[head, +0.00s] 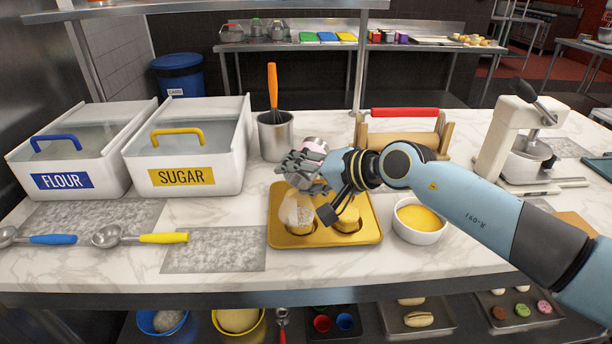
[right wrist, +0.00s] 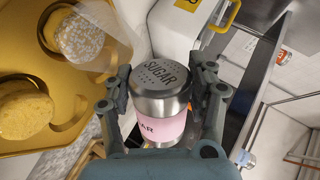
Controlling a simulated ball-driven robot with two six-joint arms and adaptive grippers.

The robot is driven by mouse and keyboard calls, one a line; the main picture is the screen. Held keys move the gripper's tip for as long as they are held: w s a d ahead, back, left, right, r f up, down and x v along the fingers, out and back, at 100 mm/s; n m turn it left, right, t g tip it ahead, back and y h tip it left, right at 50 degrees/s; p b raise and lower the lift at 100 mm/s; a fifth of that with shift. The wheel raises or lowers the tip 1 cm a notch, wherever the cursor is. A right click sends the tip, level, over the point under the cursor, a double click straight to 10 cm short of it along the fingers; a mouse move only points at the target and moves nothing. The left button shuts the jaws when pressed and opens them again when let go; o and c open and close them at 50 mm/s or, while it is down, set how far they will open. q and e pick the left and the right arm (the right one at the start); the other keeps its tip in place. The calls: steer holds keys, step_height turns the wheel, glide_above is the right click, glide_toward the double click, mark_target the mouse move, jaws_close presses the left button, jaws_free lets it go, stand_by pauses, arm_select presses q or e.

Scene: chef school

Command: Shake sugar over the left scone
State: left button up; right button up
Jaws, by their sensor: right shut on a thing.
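My right gripper (head: 312,165) is shut on the sugar shaker (head: 315,146), which also shows in the right wrist view (right wrist: 160,105) with a pink body and a holed metal lid marked SUGAR. The gripper is above the gold tray (head: 275,236), near its back left. The left scone (head: 299,226) sits in the tray, with a pale, white-speckled haze over it. In the right wrist view the left scone (right wrist: 82,38) looks whitish and speckled. The right scone (head: 347,224) is plain golden, partly hidden by my gripper in the head view. My left gripper is out of view.
White FLOUR (head: 95,178) and SUGAR (head: 215,174) bins stand at left. A steel pot (head: 276,138) with an orange-handled tool is behind the tray. A bowl of yellow food (head: 419,232) stands right of it. Measuring spoons (head: 108,236) lie at front left.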

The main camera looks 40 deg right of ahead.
steer(key=shift+w+a, duration=0.15)
steer(key=shift+s+d+b, duration=0.2)
steer(key=shift+s+d, duration=0.1)
steer(key=shift+d, duration=0.2)
steer(key=shift+s+d+b, duration=0.2)
steer(key=shift+s+d, duration=0.1)
steer(key=shift+d, duration=0.2)
steer(key=shift+w+a, duration=0.35)
steer(key=shift+a, duration=0.2)
steer(key=shift+w+a, duration=0.3)
steer(key=shift+a, duration=0.25)
steer(key=shift+s+d+b, duration=0.25)
steer(key=shift+s+d, duration=0.15)
steer(key=shift+d, duration=0.25)
steer(key=shift+s+d+b, duration=0.25)
steer(key=shift+s+d, duration=0.1)
steer(key=shift+d, duration=0.25)
steer(key=shift+w+r+m+g+y+b, duration=0.1)
steer(key=shift+r+m+g+y+b, duration=0.2)
steer(key=shift+r+m+y+b, duration=0.15)
steer(key=shift+r+m+g+y+b, duration=0.3)
steer(key=shift+m+y+b, duration=0.35)
steer(key=shift+m, duration=0.2)
step_height(320, 180, up, 2)
steer(key=m+g+y+b, duration=0.1)
steer(key=m+y+b, duration=0.1)
steer(key=shift+a+m, duration=0.1)
steer(key=shift+m, duration=0.2)
steer(key=shift+r+m+y, duration=0.3)
steer(key=shift+r, duration=0.05)
